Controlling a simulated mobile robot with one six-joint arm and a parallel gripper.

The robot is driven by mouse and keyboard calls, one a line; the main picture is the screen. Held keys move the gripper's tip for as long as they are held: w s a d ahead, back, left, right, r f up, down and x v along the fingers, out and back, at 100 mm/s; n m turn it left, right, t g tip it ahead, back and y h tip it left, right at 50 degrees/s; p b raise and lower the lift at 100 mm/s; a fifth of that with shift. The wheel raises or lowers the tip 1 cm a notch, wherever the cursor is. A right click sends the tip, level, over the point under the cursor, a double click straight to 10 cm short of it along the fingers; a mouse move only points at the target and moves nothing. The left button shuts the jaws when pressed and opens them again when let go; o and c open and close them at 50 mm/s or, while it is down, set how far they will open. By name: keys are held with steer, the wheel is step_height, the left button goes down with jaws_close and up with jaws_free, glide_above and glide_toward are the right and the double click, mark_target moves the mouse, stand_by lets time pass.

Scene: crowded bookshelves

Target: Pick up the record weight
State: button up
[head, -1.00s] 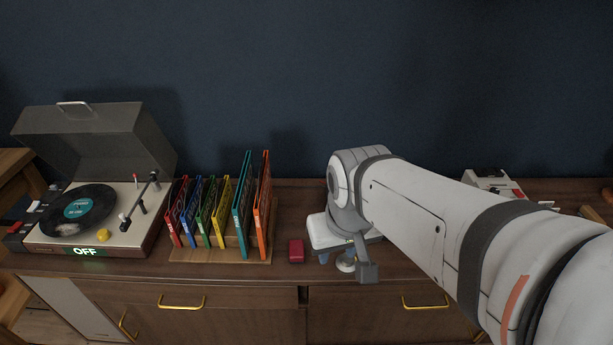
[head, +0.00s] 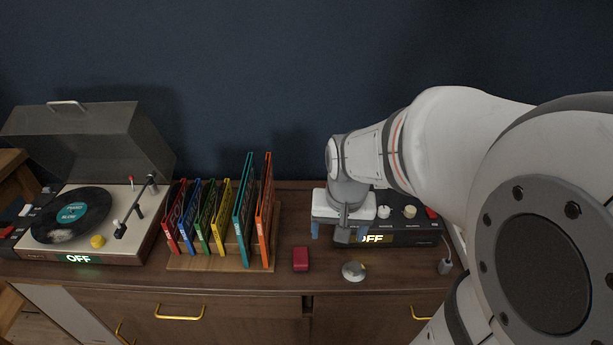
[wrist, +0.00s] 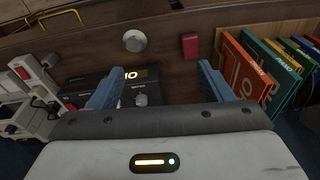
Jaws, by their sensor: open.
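The record weight, a small round silver disc (head: 353,271), lies on the cabinet top near its front edge, just right of a small dark red box. It also shows in the wrist view (wrist: 134,41), beyond my fingertips and left of centre. My gripper (head: 340,232) is open, with its blue fingers pointing down, behind the weight in the head view. In the wrist view the gripper (wrist: 162,72) has its two fingers wide apart, nothing between them but cabinet top and part of a black device. The weight is apart from both fingers.
The dark red box (head: 300,259) stands close to the weight. A rack of colourful record sleeves (head: 215,218) is to the left, and a turntable (head: 100,238) farther left. A black device with an "OFF" display (head: 400,237) sits behind and right, partly hidden by my gripper.

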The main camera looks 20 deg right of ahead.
mark_target(354, 266)
steer(key=shift+o, duration=1.4)
steer(key=w+d+f+m, duration=0.2)
steer(key=f, duration=0.3)
steer(key=w+d+f+m+g+b, duration=0.1)
steer(key=w+d+f+m, duration=0.1)
steer(key=f, duration=0.4)
steer(key=w+d+f+m+b, duration=0.1)
steer(key=w+d+f+m, duration=0.1)
steer(key=d+f, duration=0.2)
steer(key=shift+w+f+m+g, duration=0.25)
steer(key=shift+f+m+g, duration=0.15)
steer(key=shift+f, duration=0.4)
steer(key=f, duration=0.8)
steer(key=shift+s+d+f, duration=0.3)
steer(key=shift+d+f, duration=0.05)
steer(key=shift+d, duration=0.05)
steer(key=c, duration=1.3)
